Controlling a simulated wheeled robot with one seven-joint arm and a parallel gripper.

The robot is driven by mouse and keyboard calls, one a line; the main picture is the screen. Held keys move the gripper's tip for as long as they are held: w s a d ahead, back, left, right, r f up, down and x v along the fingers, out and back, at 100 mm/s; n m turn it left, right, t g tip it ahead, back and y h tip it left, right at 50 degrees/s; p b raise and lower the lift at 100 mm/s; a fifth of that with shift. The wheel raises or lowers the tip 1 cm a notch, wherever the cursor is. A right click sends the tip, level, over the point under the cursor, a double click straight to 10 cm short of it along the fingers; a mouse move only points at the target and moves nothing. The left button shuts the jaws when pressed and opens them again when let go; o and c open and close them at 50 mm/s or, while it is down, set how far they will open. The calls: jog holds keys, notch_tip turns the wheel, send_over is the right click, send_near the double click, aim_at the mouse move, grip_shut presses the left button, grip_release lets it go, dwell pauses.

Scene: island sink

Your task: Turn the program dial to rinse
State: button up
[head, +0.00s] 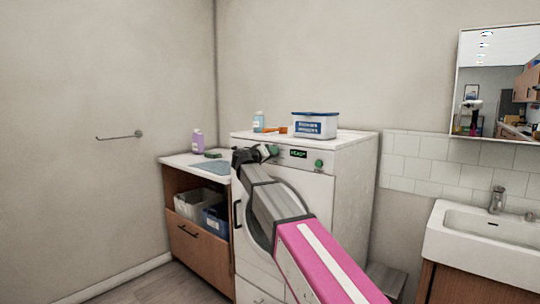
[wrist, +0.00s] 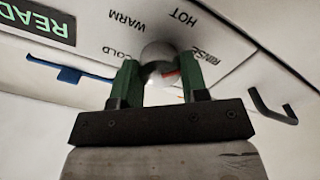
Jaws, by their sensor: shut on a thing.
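In the head view my gripper (head: 262,153) is at the upper left of the machine's front (head: 309,190) and hides the dial.
A lit display (head: 298,154) and a green button (head: 319,164) are on the panel. A white-and-blue box (head: 315,125) and a bottle (head: 258,121) stand on top. A wooden cabinet (head: 198,248) is on the left, a sink (head: 486,238) on the right.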

jog(key=shift+m, duration=1.6)
jog(key=o, duration=0.9)
jog(key=v, duration=1)
jog(key=shift+s+a, duration=0.25)
jog(key=shift+s, duration=0.1)
jog(key=shift+a, duration=0.1)
